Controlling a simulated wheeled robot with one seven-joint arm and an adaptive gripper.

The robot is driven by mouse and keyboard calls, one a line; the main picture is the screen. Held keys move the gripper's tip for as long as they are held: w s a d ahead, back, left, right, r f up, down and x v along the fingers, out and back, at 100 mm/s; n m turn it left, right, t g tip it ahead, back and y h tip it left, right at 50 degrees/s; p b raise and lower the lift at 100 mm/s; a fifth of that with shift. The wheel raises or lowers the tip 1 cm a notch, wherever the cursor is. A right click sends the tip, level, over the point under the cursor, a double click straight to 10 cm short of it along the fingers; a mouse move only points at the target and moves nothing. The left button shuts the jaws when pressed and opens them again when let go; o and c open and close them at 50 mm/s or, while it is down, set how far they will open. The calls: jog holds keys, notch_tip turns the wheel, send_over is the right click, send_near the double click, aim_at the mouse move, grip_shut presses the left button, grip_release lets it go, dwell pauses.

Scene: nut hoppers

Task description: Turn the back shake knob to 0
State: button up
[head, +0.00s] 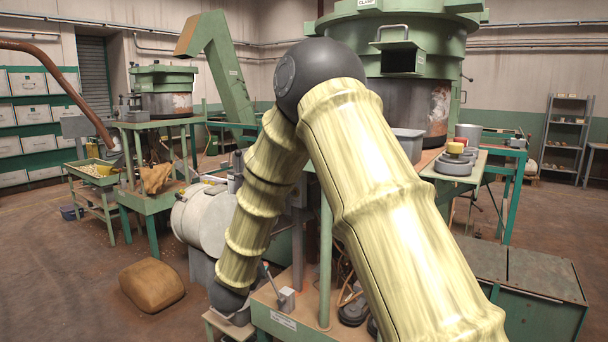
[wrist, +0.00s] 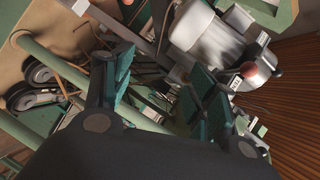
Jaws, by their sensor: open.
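I cannot make out the back shake knob for certain in either view. In the wrist view, a red-tipped lever (wrist: 276,71) stands by a small grey metal box, with a white label (wrist: 236,83) beside it whose text is too small to read. My gripper (wrist: 163,78) is open and empty, its teal-padded fingers spread to the left and right of the picture. In the head view, a small grey control box (head: 286,300) with a thin lever sits on the low bench; my arm hides much of the machine, and my gripper's fingers do not show there.
A white drum (head: 200,222) lies left of my arm. A brown sack (head: 151,285) rests on the floor, with open floor around it. A green sieve machine (head: 398,100) stands behind my arm, and green cabinets (head: 535,290) stand at lower right. Green frame tubes (wrist: 55,70) cross the wrist view.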

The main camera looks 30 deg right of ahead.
jog(key=s+d+r+m+g+h+b, duration=0.1)
jog(key=d+r+m+g+h+b, duration=0.15)
jog(key=r+m, duration=0.7)
jog(key=s+d+r+m+g+h+b, duration=0.1)
jog(key=s+d+r+m+h, duration=0.2)
jog(key=r, duration=1.1)
jog(key=d+r+m+g+h+b, duration=0.1)
jog(key=d+r+m+g+h, duration=0.1)
jog(key=r+m, duration=0.7)
jog(key=w+d+r+n+p, duration=0.1)
jog(key=w+d, duration=0.3)
jog(key=d, duration=0.5)
jog(key=shift+d+r+n, duration=0.25)
jog(key=shift+r+n, duration=0.1)
jog(key=shift+r, duration=0.1)
jog(key=shift+t+y, duration=0.25)
jog(key=c, duration=1)
jog(key=shift+c, duration=0.2)
